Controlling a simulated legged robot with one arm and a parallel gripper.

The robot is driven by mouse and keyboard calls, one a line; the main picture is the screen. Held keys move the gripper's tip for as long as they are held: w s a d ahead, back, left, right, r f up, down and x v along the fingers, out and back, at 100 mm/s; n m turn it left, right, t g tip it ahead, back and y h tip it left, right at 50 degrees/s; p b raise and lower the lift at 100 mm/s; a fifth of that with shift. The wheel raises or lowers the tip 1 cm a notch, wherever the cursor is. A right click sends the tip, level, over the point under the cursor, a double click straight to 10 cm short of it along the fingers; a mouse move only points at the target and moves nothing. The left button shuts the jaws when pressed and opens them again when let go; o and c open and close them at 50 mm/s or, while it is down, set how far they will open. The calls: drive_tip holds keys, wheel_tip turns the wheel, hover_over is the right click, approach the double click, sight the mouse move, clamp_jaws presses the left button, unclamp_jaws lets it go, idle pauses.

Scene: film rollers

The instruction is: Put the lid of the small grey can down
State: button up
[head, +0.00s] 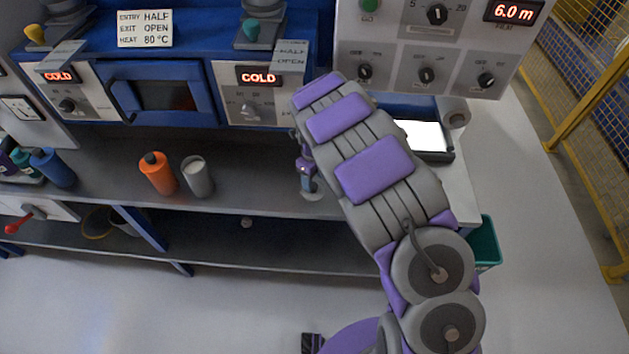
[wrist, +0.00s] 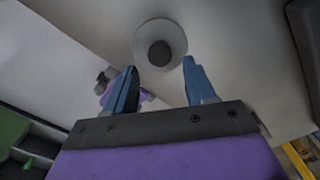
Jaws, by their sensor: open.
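The lid (head: 313,196), a pale round disc, lies flat on the grey bench near its front edge. In the wrist view the lid (wrist: 143,40) shows a dark round knob at its centre, just past my fingertips. My gripper (head: 308,184) is over the lid, and its blue fingers stand apart in the wrist view (wrist: 160,66), with nothing held between them. In the head view the fingers hide part of the lid. The small grey can (head: 198,178) stands upright on the bench to the left, with a pale, uncovered-looking top.
An orange bottle (head: 157,173) stands just left of the can. Blue and dark bottles (head: 52,168) stand at the far left. The bench (head: 250,184) is clear between can and lid. Control panels rise behind, and a black tray (head: 437,156) with a white sheet lies right.

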sight(320, 191)
drive_tip(key=shift+d+r+p, duration=0.55)
drive_tip(key=shift+r+p, duration=0.2)
drive_tip(key=shift+r, duration=3.75)
drive_tip(key=s+d+r+n, duration=1)
drive_tip(key=s+d+r, duration=0.3)
drive_tip(key=s+d, duration=0.15)
drive_tip(key=s+d+r+n+g, duration=0.1)
drive_tip(key=s+r+n, duration=0.2)
drive_tip(key=s+n, duration=1.2)
drive_tip(key=s, duration=1)
drive_tip(key=shift+n+g, duration=0.3)
drive_tip(key=shift+g, duration=0.1)
